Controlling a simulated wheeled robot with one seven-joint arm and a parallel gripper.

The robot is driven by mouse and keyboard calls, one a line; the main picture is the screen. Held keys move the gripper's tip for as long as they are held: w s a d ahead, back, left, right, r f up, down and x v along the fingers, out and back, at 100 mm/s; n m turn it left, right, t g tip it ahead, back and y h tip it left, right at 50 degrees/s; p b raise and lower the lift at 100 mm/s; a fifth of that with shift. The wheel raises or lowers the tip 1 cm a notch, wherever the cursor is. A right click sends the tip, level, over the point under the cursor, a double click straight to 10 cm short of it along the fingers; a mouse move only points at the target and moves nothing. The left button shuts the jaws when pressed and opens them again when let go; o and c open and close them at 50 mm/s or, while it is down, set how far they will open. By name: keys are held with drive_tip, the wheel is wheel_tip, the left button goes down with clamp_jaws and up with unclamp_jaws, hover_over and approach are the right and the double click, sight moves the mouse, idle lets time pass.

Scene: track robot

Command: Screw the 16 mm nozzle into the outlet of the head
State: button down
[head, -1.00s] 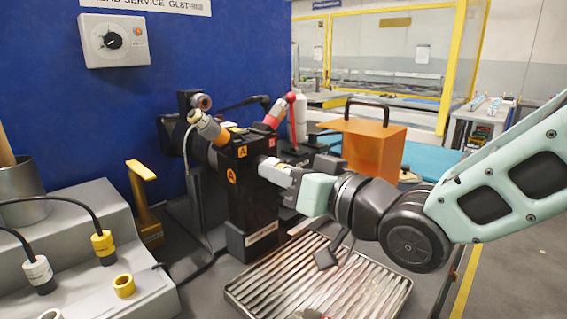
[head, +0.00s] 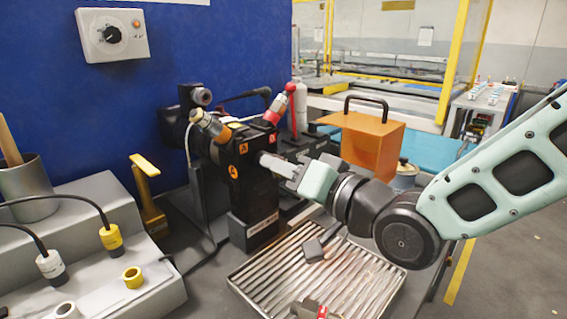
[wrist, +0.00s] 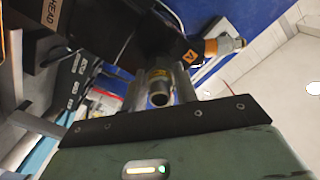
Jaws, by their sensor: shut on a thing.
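The head is a black block (head: 250,198) with orange A labels, standing in front of the blue panel. My gripper (head: 272,164) reaches from the right, its tips at the block's right-hand face. In the wrist view the gripper (wrist: 160,92) is shut on a short hollow metal piece, likely the nozzle (wrist: 159,99), whose open round end faces the camera. The nozzle's far end and the outlet are hidden, so I cannot tell whether they touch or how far the thread is engaged. The head (wrist: 100,32) shows dark beyond it.
A ribbed metal tray (head: 340,285) lies below my gripper, with a dark tool (head: 314,248) on it. An orange box (head: 372,145) stands behind the wrist. A grey step at left holds a yellow ring (head: 133,277), a white ring (head: 67,310) and cabled plugs (head: 109,238).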

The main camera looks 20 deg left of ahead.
drive_tip(key=m+p, duration=0.3)
drive_tip(key=m, duration=0.2)
drive_tip(key=shift+r+m+p, duration=0.1)
drive_tip(key=shift+m+p, duration=0.25)
drive_tip(key=shift+m, duration=0.05)
drive_tip(key=m+p, duration=0.2)
drive_tip(key=m, duration=0.1)
drive_tip(key=shift+m, duration=0.8)
drive_tip(key=c, duration=0.9)
unclamp_jaws()
